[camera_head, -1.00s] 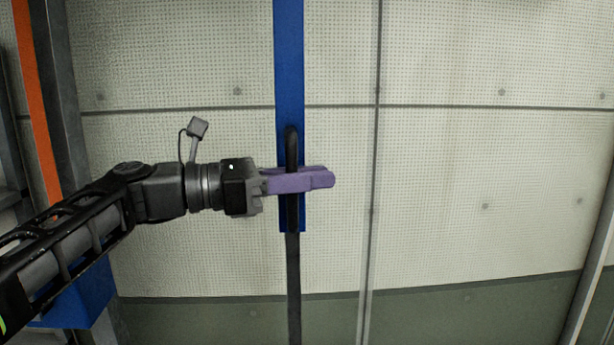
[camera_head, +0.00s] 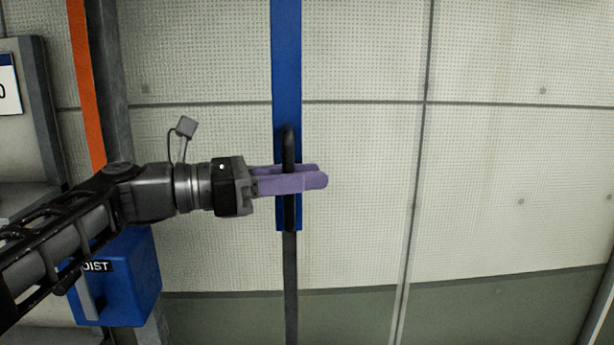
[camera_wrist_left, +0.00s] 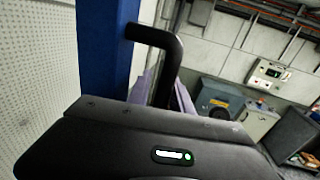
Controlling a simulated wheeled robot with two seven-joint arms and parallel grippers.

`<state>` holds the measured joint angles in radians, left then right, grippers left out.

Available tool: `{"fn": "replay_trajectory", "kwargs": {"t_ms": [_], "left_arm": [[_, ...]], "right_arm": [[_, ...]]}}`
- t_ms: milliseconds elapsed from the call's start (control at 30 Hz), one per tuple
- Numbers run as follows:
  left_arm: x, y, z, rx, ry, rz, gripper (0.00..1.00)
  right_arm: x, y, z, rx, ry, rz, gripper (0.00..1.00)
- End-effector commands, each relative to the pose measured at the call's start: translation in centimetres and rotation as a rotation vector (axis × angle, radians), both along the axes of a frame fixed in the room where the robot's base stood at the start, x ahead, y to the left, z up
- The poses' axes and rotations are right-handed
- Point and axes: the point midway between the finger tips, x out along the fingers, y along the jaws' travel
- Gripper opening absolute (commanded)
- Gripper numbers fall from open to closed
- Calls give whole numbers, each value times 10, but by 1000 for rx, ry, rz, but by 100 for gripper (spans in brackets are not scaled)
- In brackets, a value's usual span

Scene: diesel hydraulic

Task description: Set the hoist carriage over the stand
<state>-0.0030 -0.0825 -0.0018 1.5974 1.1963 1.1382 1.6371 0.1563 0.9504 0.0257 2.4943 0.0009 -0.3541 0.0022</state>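A vertical blue bar (camera_head: 286,70) hangs from above in the head view, with a black loop handle (camera_head: 289,145) near its lower end. It seems to be part of the hoist carriage; the carriage's top is out of view. My left gripper (camera_head: 290,182) comes in from the left, its purple fingers on either side of the handle, shut on it. The left wrist view also shows the handle (camera_wrist_left: 165,70) between the fingers, beside the blue bar (camera_wrist_left: 102,50). My right gripper is not in view. I cannot make out the stand.
A blue box (camera_head: 130,280) with a partly hidden label ending "OIST" is at lower left, behind my arm. An orange strip (camera_head: 86,80) and a grey post stand above it. The left wrist view shows grey equipment (camera_wrist_left: 215,100) by a wall. A panelled wall is behind the bar.

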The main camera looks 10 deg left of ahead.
Motion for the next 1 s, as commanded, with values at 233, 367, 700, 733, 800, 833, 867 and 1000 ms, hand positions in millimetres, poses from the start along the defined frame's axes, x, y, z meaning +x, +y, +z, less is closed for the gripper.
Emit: {"fn": "replay_trajectory", "kwargs": {"t_ms": [233, 367, 700, 733, 800, 833, 867, 1000], "left_arm": [[0, -2, 0, 0, 1, -4, 38], [-1, -2, 0, 0, 1, -4, 38], [-15, 30, -1, 0, -2, 0, 38], [-17, 35, -2, 0, -1, 0, 38], [-22, 46, -2, 0, -1, 0, 38], [-25, 50, -2, 0, 0, 0, 38], [-26, 54, -1, 0, 0, 1, 38], [-33, 66, -1, 0, 0, -2, 38]], "right_arm": [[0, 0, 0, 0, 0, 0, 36], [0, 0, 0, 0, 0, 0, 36], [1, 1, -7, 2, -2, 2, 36], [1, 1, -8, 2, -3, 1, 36], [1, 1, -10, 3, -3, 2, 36], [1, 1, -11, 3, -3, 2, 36], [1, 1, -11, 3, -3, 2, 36], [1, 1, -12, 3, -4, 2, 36]]}}
